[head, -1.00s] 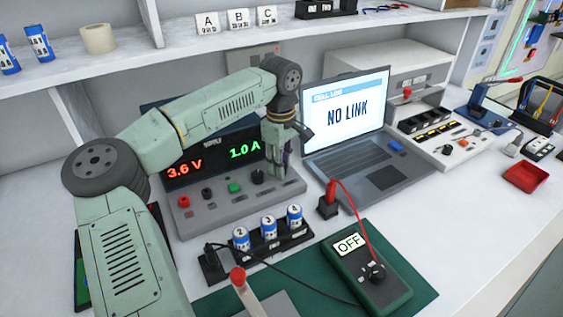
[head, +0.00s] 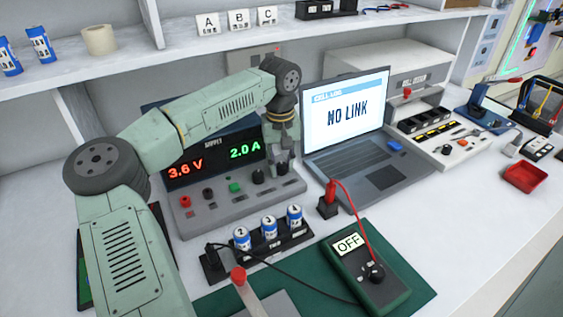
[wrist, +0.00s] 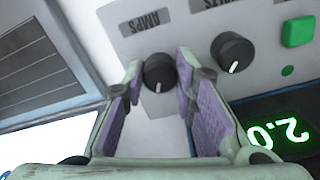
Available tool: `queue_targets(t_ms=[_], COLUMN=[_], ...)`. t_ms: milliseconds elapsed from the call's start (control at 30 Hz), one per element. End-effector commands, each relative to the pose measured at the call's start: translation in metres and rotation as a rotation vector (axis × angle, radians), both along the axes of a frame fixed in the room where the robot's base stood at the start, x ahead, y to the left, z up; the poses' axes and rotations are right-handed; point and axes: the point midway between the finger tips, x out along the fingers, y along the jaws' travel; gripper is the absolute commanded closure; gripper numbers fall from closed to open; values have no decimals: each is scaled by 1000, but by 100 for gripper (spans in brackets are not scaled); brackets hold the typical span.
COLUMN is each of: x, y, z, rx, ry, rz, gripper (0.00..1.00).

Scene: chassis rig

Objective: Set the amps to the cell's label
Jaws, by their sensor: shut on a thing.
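The power supply (head: 240,203) shows 3.6 V in red and 2.0 A in green on its display (head: 190,172). The green 2.0 also shows upside down in the wrist view (wrist: 276,132). The black AMPS knob (wrist: 158,74) sits between the fingertips of my gripper (wrist: 158,66), which is shut on it. The VOLTS knob (wrist: 232,52) stands beside it, free. In the head view my gripper (head: 282,165) is at the right of the supply's panel. Several blue and white cells (head: 269,228) stand in a black holder in front; their fine print is too small to read.
A laptop (head: 350,130) reading NO LINK stands close to the right of my gripper. A green meter (head: 365,265) reading OFF lies on the green mat (head: 415,285), with red and black leads. A red tray (head: 526,176) is at far right. The shelf (head: 180,50) runs above.

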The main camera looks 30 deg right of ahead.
Motion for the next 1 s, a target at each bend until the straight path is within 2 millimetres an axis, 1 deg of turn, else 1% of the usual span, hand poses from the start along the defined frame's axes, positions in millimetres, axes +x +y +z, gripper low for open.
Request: queue_targets(t_ms=[200, 600, 633, 900, 1000], x=[0, 0, 0, 0, 0], y=[0, 1, 1, 0, 0], z=[-1, -1, -1, 0, 0], rx=[2, 2, 2, 1, 1], ry=[2, 2, 2, 0, 0], rz=[-35, -39, -39, -38, -38], gripper=[100, 100, 72, 54, 54])
